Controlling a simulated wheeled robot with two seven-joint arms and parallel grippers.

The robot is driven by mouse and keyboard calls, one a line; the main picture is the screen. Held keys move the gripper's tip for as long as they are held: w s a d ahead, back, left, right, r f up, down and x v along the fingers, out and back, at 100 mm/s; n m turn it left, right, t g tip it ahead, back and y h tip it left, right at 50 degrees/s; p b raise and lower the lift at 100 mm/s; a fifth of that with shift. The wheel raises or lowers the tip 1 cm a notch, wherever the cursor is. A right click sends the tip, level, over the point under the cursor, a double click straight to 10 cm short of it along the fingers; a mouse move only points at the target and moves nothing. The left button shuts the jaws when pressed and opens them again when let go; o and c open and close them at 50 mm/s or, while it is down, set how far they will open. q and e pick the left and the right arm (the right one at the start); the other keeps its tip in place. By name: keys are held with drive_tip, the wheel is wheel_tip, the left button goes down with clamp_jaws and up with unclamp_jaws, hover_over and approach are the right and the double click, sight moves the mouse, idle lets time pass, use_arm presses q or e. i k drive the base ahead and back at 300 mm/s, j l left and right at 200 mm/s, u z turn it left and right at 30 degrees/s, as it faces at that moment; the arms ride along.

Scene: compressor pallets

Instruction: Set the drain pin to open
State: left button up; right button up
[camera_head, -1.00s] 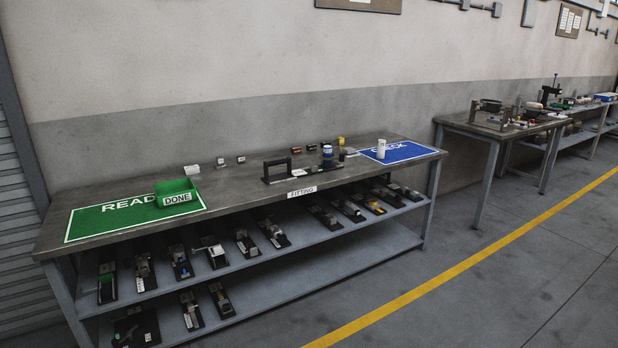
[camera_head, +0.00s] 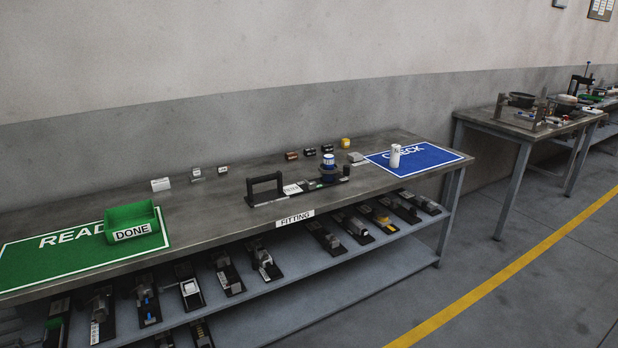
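A black base plate with an upright handle (camera_head: 265,188) stands near the middle of the fitting table. A blue and white cylindrical part (camera_head: 328,166) stands on its right half. Small light and green details lie between them. They are too small to tell whether one is the drain pin or how it is set. Neither of my grippers is in view.
The table (camera_head: 215,208) holds a green mat (camera_head: 60,262) with a green DONE bin (camera_head: 133,226), and a blue CHECK mat (camera_head: 440,152) with a white cylinder (camera_head: 395,156). Small blocks line the back. Shelves below carry several fixtures. A second table (camera_head: 490,117) stands right; floor in front is clear.

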sight(312, 184)
drive_tip(key=i+l+u, duration=0.45)
drive_tip(key=i+l, duration=0.2)
drive_tip(key=i, duration=0.3)
drive_tip(key=i+l+u, duration=0.5)
drive_tip(key=i+l, duration=0.35)
drive_tip(key=l, duration=0.15)
